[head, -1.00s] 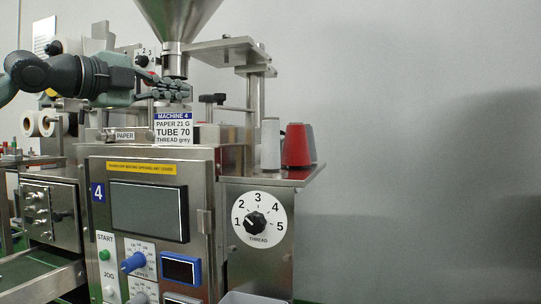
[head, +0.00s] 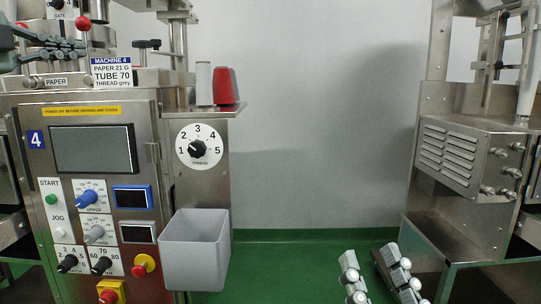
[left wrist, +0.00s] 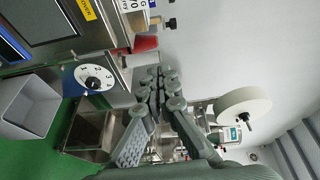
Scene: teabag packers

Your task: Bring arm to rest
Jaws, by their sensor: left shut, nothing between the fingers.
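My left gripper (head: 84,46) is at the upper left of the head view, in front of the top of machine 4 (head: 150,100). It is left of the white machine 4 sign (head: 112,72). In the left wrist view its fingers (left wrist: 164,76) are together, with nothing between them. My right gripper (head: 375,272) is at the bottom right of the head view, over the green floor. Its two fingers stand apart and no object shows between them.
A grey bin (head: 194,250) hangs at the machine's lower right. A red spool (head: 224,86) and a white spool (head: 204,83) stand on its side shelf. Another steel machine (head: 460,160) stands at the right. Green floor (head: 290,260) lies free between the machines.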

